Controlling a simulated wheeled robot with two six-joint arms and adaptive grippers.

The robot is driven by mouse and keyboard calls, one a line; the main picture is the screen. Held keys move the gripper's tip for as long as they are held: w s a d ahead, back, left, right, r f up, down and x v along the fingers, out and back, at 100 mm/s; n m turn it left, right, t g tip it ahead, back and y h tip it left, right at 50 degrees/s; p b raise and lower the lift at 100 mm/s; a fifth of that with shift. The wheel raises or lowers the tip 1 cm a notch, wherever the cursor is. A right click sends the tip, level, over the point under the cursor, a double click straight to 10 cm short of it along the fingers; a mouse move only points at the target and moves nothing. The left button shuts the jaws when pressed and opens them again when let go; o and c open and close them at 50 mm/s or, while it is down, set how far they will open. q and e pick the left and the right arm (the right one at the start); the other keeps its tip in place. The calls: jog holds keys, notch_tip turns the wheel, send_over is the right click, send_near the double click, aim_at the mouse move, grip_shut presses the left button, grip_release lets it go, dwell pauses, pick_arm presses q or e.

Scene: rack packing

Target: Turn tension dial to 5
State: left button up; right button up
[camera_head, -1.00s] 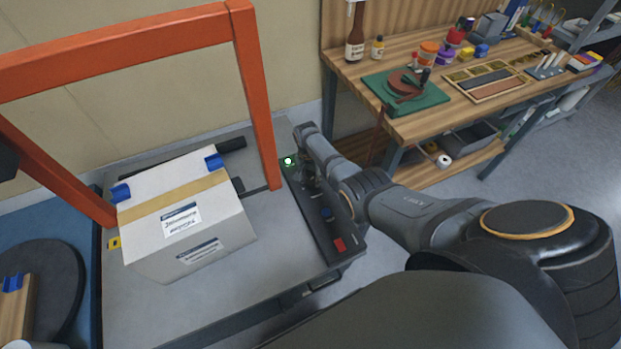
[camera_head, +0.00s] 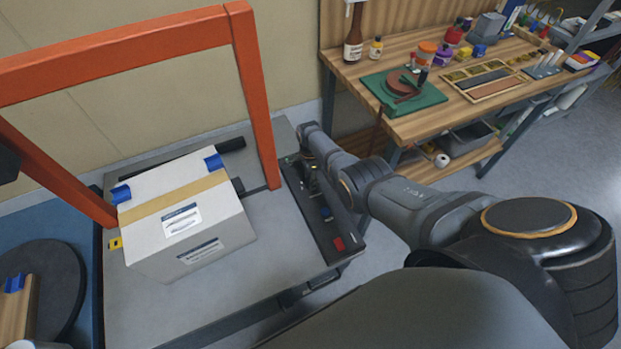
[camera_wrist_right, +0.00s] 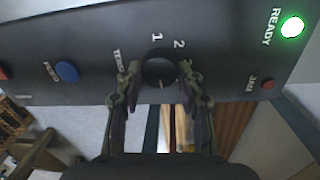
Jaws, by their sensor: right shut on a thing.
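The black tension dial (camera_wrist_right: 159,68) sits on the dark control panel (camera_wrist_right: 220,50) in the right wrist view. White figures 1 and 2 show beside it, and a pale mark shows on its face. The other figures are hidden, so I cannot tell the setting. My right gripper (camera_wrist_right: 158,76) has one finger on each side of the dial and is shut on it. In the head view, my right gripper (camera_head: 312,177) is over the panel (camera_head: 318,228), and the dial is hidden there. My left gripper is not in view.
A white taped box (camera_head: 190,225) lies under the orange frame (camera_head: 258,110). A wooden workbench (camera_head: 410,123) stands behind my right arm.

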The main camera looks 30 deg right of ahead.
jog(key=shift+m, duration=0.6)
jog(key=o, duration=1.2)
jog(key=shift+w+r, duration=0.15)
jog(key=shift+r, duration=0.4)
jog(key=r, duration=1)
jog(key=shift+w+d+r, duration=0.1)
jog(key=shift+w+r, duration=0.1)
jog(key=shift+r, duration=0.2)
